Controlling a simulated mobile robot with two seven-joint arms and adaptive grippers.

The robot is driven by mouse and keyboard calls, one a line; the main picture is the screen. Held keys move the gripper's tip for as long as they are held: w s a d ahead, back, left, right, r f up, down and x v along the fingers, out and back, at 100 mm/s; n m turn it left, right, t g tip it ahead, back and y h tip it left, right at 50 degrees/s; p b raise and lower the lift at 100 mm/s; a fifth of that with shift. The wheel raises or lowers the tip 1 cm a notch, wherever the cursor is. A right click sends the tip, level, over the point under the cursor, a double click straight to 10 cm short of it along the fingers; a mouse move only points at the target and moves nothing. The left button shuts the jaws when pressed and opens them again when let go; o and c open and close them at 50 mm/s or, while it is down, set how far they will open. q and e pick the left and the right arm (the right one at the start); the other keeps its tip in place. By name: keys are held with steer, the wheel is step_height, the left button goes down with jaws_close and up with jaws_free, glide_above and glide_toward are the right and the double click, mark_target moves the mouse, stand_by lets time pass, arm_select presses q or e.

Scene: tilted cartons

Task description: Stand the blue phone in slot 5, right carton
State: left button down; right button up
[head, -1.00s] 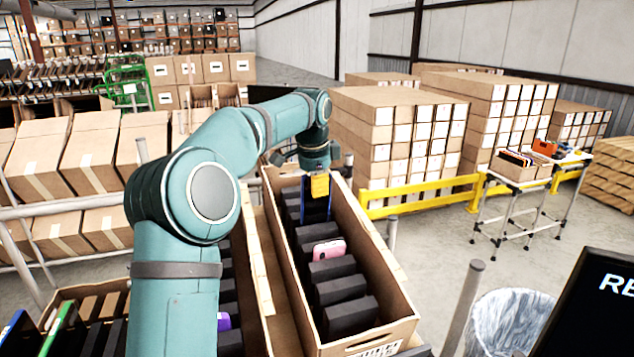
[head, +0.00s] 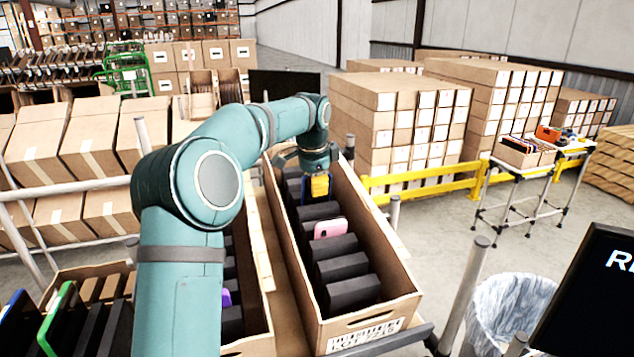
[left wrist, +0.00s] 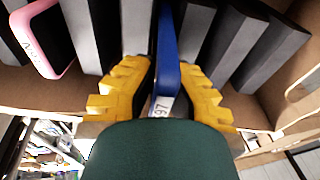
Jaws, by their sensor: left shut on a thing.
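The blue phone (left wrist: 167,55) stands on edge between the yellow fingers of my left gripper (left wrist: 160,88) in the left wrist view; the gripper is shut on it. In the head view my left gripper (head: 317,187) is down inside the far part of the right carton (head: 395,270), and the phone is mostly hidden there by the gripper. The phone's lower part is among the dark foam dividers (left wrist: 212,45). I cannot read a slot number. My right gripper is not in view.
A pink phone (head: 330,228) stands in a nearer slot of the same carton. A second carton (head: 250,343) to the left holds a purple phone (head: 227,298), partly behind my arm. A bin (head: 510,310) and dark screen (head: 590,300) are at right.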

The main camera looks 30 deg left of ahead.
mark_target(314, 200)
arm_select(q)
steer(key=shift+b+x, duration=0.55)
steer(key=shift+x, duration=1)
steer(key=shift+s+f, duration=0.25)
steer(key=shift+f, duration=0.4)
steer(key=shift+a, duration=0.1)
steer(key=c, duration=1)
jaws_free()
steer(key=shift+c, duration=0.2)
steer(key=shift+s+f, duration=0.1)
steer(key=v, duration=1.3)
steer(key=shift+r, duration=0.2)
